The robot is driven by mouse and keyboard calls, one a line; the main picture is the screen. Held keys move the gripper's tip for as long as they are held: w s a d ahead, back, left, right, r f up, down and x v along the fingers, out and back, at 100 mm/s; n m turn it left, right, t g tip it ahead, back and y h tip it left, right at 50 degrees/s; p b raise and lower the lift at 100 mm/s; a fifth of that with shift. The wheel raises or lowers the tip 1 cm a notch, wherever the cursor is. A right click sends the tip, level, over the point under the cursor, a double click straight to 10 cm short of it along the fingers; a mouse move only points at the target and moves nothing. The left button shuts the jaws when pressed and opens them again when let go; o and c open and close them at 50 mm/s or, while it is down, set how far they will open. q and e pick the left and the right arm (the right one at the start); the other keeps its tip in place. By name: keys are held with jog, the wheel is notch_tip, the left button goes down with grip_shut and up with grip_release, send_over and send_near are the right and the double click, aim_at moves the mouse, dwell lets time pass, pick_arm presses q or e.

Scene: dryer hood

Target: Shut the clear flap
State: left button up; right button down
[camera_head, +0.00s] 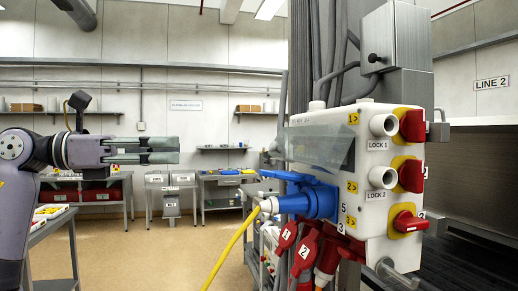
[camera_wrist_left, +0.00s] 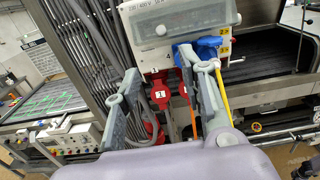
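The clear flap (camera_head: 322,146) is a see-through panel on the left-facing side of the white electrical box (camera_head: 378,205). It sits at a slant above the blue plug (camera_head: 308,203), its lower edge clear of the plug's top. In the left wrist view the flap (camera_wrist_left: 185,24) shows at the top, above the blue plug (camera_wrist_left: 207,46). My left gripper (camera_head: 150,151) is well to the left of the box at about the flap's height, pointing right and touching nothing. In the left wrist view its two fingers (camera_wrist_left: 168,82) are apart with nothing between them. My right gripper is not in view.
A yellow cable (camera_head: 228,256) runs down from the blue plug. Red plugs (camera_head: 300,250) hang below the box. Red rotary switches (camera_head: 411,176) are on its right side. Benches (camera_head: 170,180) stand at the back. The space between gripper and box is free.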

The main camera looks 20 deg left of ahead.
aim_at(270, 148)
pick_arm(q)
jog(key=p+x, duration=0.5)
jog(key=x, duration=1.1)
jog(key=shift+d+r, duration=0.1)
jog(key=shift+d, duration=0.2)
jog(key=shift+w+d, duration=0.35)
jog(key=shift+c, duration=0.6)
grip_shut()
